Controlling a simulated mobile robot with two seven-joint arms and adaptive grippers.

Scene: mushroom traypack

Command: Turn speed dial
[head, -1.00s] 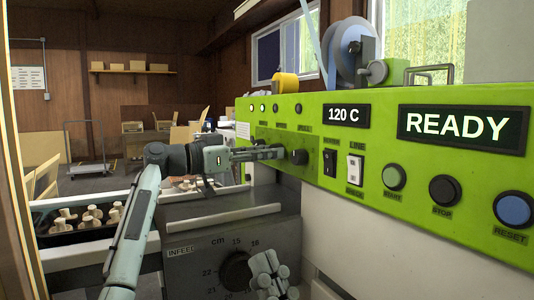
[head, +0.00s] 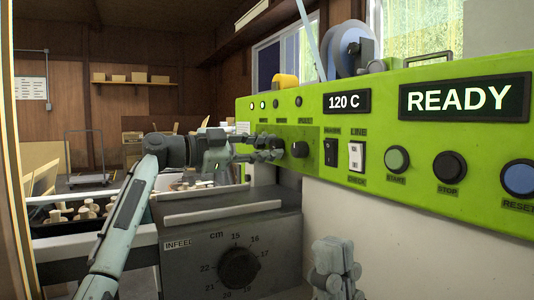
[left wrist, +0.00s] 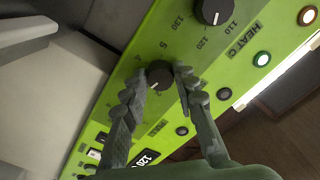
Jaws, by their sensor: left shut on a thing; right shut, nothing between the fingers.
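The speed dial is a black round knob with a pale pointer line, at the right of my left gripper (head: 283,148) in the head view (head: 301,149). It also shows in the left wrist view (left wrist: 160,75), beside the numbers 4 and 5. My left gripper (left wrist: 163,82) has a finger on each side of this knob and is shut on it. The pointer's exact reading is hard to make out. My right gripper (head: 334,246) is shut and empty, low in front of the white lower panel.
Another black knob, marked HEAT C (left wrist: 212,10), is close to the left gripper. Rocker switches (head: 356,155) and START, STOP and RESET buttons (head: 449,166) are further right on the green panel (head: 400,185). A grey INFEED box with a dial (head: 239,266) stands below.

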